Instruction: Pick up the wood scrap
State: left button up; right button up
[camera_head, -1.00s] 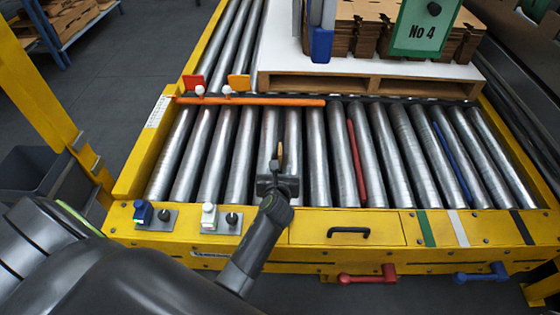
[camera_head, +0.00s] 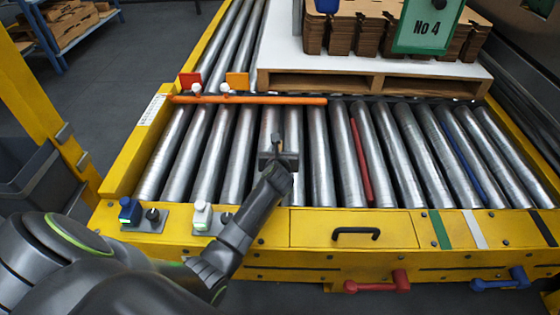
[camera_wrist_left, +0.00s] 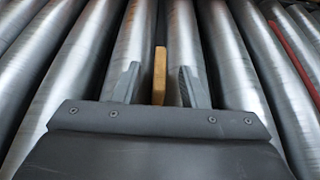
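The wood scrap (camera_wrist_left: 159,75) is a small tan strip lying lengthwise in the gap between two metal rollers. In the wrist view it shows between the two fingers of my left gripper (camera_wrist_left: 159,80), and its near end is hidden by the gripper body. The fingers are apart, with dark space on either side of the scrap, and do not visibly press on it. In the head view my left gripper (camera_head: 278,150) is over the rollers near the middle and hides most of the scrap. My right gripper is not in view.
The roller bed has a yellow frame (camera_head: 265,227) with a black handle (camera_head: 356,233). An orange bar (camera_head: 247,99) crosses it behind the gripper. A red strip (camera_head: 361,162) lies between rollers to the right. Behind stands a pallet (camera_head: 370,83) with stacked brown pieces and a green sign (camera_head: 428,24).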

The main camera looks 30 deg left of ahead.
pick_arm(q)
jog(key=shift+x, duration=0.8)
grip_shut()
jog(key=shift+r, duration=0.15)
